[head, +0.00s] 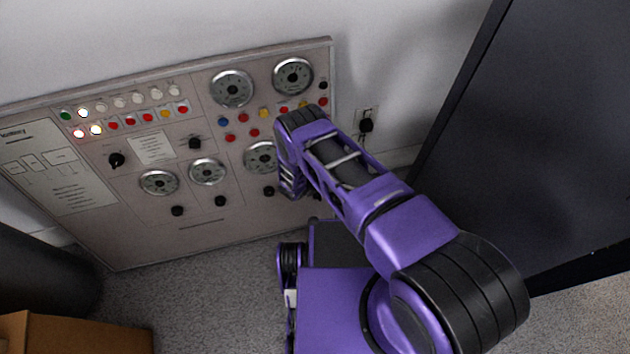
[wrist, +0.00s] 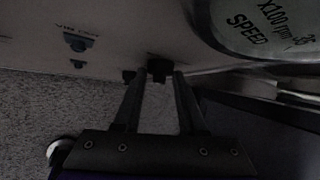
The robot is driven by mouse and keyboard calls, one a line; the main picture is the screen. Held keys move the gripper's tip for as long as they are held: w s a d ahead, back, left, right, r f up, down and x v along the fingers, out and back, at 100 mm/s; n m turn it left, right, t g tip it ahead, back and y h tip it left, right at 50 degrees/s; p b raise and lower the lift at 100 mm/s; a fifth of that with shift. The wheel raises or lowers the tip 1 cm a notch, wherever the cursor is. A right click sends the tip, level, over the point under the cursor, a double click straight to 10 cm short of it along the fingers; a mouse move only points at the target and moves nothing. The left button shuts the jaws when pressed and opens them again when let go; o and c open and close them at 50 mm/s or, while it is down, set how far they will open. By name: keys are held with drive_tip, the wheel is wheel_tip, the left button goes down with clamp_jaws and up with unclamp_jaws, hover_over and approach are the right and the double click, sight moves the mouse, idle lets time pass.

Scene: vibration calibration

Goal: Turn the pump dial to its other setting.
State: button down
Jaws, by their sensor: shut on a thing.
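The control panel (head: 215,235) leans on the wall, with several black dials along its lower part. In the wrist view, a black dial (wrist: 159,68) sits between the fingertips of my gripper (wrist: 159,76), which is shut on it. No pump label is readable, so the pictures do not confirm which dial this is. Its pointer and setting are hidden or too dark to tell. In the head view, my arm covers the panel's right part, and the fingertips are hidden behind it.
Gauges, including a large speed gauge (wrist: 262,25), and coloured buttons surround the dials. Another dial (wrist: 77,42) is at left in the wrist view. A dark cabinet (head: 530,130) stands right of the panel. A cardboard box (head: 75,335) is at lower left.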

idle(0.7)
drive_tip(key=shift+c, duration=2.4)
unclamp_jaws()
drive_tip(key=shift+r, duration=0.1)
drive_tip(key=p+v, duration=0.4)
drive_tip(key=v, duration=1.3)
